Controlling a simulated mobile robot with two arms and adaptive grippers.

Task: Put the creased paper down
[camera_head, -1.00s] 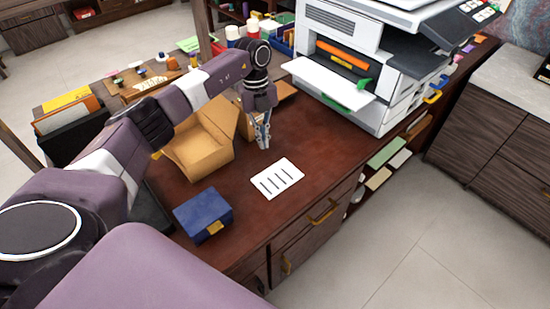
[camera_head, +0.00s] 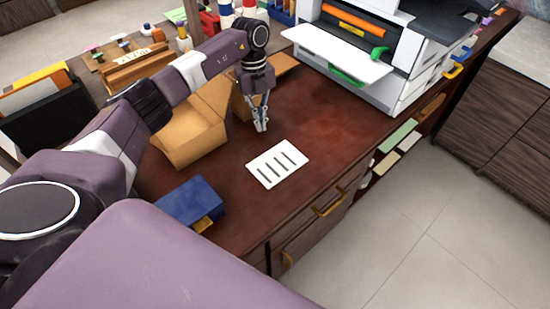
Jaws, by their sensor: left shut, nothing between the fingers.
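The paper (camera_head: 277,164) is a white sheet with several dark lines across it. It lies flat on the dark red-brown desk top (camera_head: 318,118), near the front edge. My left gripper (camera_head: 261,129) points down just behind the paper, apart from it. Its fingers are shut and hold nothing. My right gripper is not in view.
An open cardboard box (camera_head: 195,132) stands left of my left gripper. A blue box (camera_head: 190,204) with a yellow tab sits at the front left. A large printer (camera_head: 375,60) with an extended tray stands at the back right. Desk between paper and printer is clear.

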